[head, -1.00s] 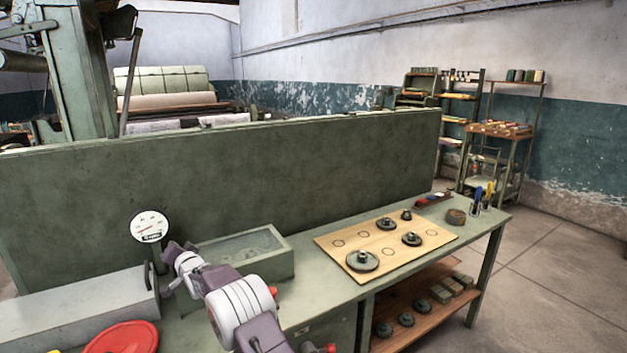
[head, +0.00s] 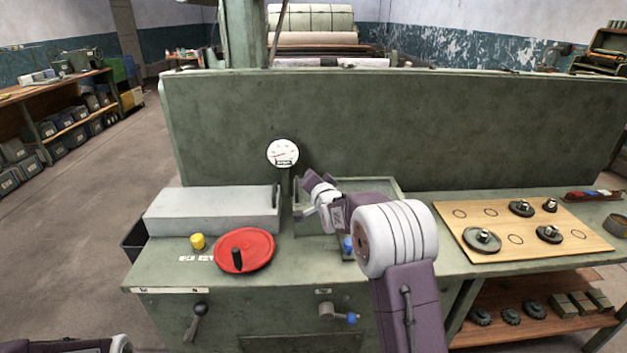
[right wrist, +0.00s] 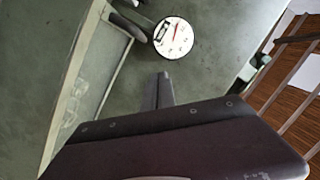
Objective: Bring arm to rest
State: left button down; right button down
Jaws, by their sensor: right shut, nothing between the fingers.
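My right arm reaches in from the bottom right of the head view, over the green bench (head: 190,262). Its right gripper (head: 307,178) is just right of and below the round white dial gauge (head: 283,152), in front of the green back panel. In the right wrist view the fingers (right wrist: 164,90) are together with nothing between them, and the gauge (right wrist: 173,38) shows past them. A little of my left arm shows at the bottom left edge of the head view; its gripper is out of frame.
The arm passes over a shallow green tray (head: 385,184). To its left are a grey box (head: 210,214), a red handwheel (head: 262,248) and a yellow knob (head: 198,242). A wooden board (head: 470,215) with dark discs lies right. Open floor is at left.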

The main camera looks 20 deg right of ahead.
jog(key=shift+s+r, duration=0.1)
jog(key=shift+s, duration=0.55)
jog(key=s+a+r+p, duration=0.35)
jog(key=r+p, duration=0.35)
jog(key=r, duration=0.3)
jog(key=s+a+f+n+g+p, duration=0.1)
jog(key=s+f+n+g, duration=0.2)
jog(key=s, duration=0.9)
jog(key=s+a+f+n+g+y+p, duration=0.1)
jog(key=s+f+n+g, duration=0.3)
jog(key=s+f+g, duration=0.3)
jog(key=s+a+f+n+g, duration=0.1)
jog(key=s+f+n+g, duration=0.2)
jog(key=s+f, duration=0.8)
jog(key=s+g, duration=0.2)
jog(key=s, duration=0.3)
jog(key=shift+s+a+y+p, duration=0.3)
jog(key=shift+s+a+p, duration=0.05)
jog(key=shift+p, duration=0.05)
